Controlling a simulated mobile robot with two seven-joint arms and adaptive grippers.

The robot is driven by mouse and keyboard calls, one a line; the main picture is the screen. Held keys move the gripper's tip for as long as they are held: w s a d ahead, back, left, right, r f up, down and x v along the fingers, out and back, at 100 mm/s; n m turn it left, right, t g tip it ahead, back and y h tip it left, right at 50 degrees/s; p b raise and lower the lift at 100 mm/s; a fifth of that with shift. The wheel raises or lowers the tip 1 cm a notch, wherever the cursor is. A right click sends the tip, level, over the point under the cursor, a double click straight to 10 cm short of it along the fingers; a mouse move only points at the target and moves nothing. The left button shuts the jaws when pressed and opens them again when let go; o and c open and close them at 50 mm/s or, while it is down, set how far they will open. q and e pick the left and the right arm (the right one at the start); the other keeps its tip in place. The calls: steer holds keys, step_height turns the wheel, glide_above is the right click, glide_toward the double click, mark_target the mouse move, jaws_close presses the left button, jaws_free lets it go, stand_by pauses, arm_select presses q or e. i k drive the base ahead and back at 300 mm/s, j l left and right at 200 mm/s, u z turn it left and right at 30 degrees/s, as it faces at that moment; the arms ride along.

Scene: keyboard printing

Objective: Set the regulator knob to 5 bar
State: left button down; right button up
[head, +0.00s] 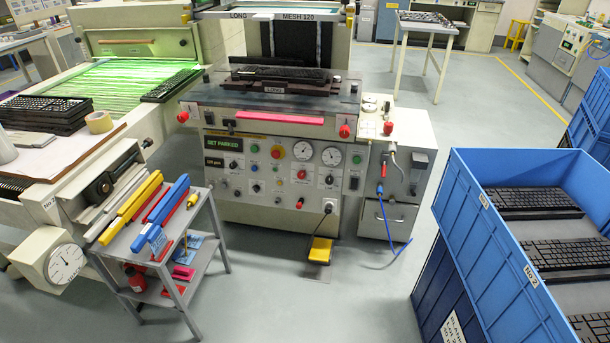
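A printing machine stands in the middle of the head view. Its front panel (270,190) carries two round white gauges, a left one (303,150) and a right one (331,156), with small knobs below them. At the panel's right side, a red knob (388,128) sits near small fittings above a hose. I cannot tell which knob is the regulator, and the gauge readings are too small to read. Neither of my grippers is in view.
A grey cart (205,250) with coloured tools stands at front left, by a large round dial (66,262). A blue crate (500,290) with keyboards is at right. A yellow foot pedal (320,249) lies before the machine.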

mark_target(329, 180)
steer(key=i+l+z, duration=0.1)
steer(key=i, duration=0.3)
steer(key=i+l+z, duration=0.1)
steer(key=i+l, duration=0.15)
steer(key=i, duration=0.2)
